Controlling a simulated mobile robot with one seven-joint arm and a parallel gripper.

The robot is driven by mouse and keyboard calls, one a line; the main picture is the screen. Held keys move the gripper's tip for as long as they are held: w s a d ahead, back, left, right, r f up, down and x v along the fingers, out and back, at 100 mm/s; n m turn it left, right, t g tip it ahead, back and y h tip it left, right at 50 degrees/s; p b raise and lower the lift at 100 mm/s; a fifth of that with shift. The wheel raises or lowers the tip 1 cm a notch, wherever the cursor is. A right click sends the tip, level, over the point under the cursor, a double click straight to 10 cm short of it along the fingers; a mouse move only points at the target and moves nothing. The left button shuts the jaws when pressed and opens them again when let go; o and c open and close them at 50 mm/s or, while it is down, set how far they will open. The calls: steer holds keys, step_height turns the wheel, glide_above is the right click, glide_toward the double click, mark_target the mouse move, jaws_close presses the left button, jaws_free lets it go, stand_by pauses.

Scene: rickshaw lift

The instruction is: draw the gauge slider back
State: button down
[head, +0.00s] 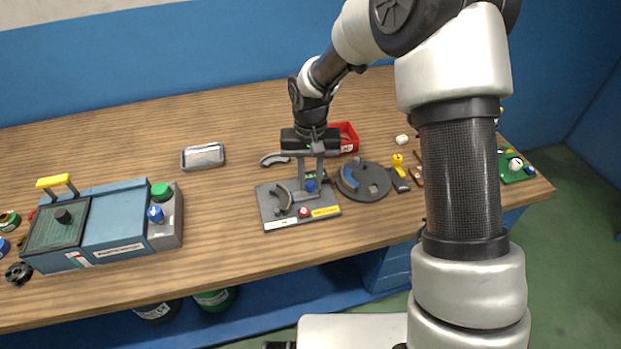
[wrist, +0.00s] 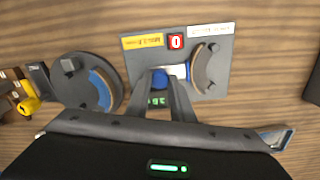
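The gauge panel (head: 269,211) is a grey plate on the table with a white label, a yellow label, a red button and a curved scale. It also shows in the wrist view (wrist: 212,88), with the curved scale (wrist: 208,65) on the right. A blue knob (head: 311,186), likely the slider's, sits at the panel's rear; in the wrist view the blue knob (wrist: 159,79) lies between my fingertips. My gripper (wrist: 161,84) points down over it, fingers apart on either side. I cannot tell whether they touch it. A small green-digit display (wrist: 157,100) shows between the fingers.
A round grey dial base (head: 369,190) with a blue arc stands close right of the panel. A red tray (head: 346,135) is behind. A blue box (head: 112,220) with a yellow handle stands left. A metal tray (head: 202,156) lies behind left. Table left of the panel is clear.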

steer(key=shift+w+d, duration=0.2)
steer(key=shift+d, duration=0.5)
steer(key=shift+w+d, duration=0.2)
steer(key=shift+d, duration=0.45)
steer(key=shift+w+d, duration=0.2)
steer(key=shift+d, duration=0.5)
steer(key=c, duration=1.5)
jaws_free()
steer(key=shift+c, duration=0.2)
steer(key=shift+r, duration=0.1)
steer(key=shift+r, duration=0.3)
step_height(320, 180, up, 17)
steer(key=p, duration=0.1)
steer(key=shift+f, duration=0.15)
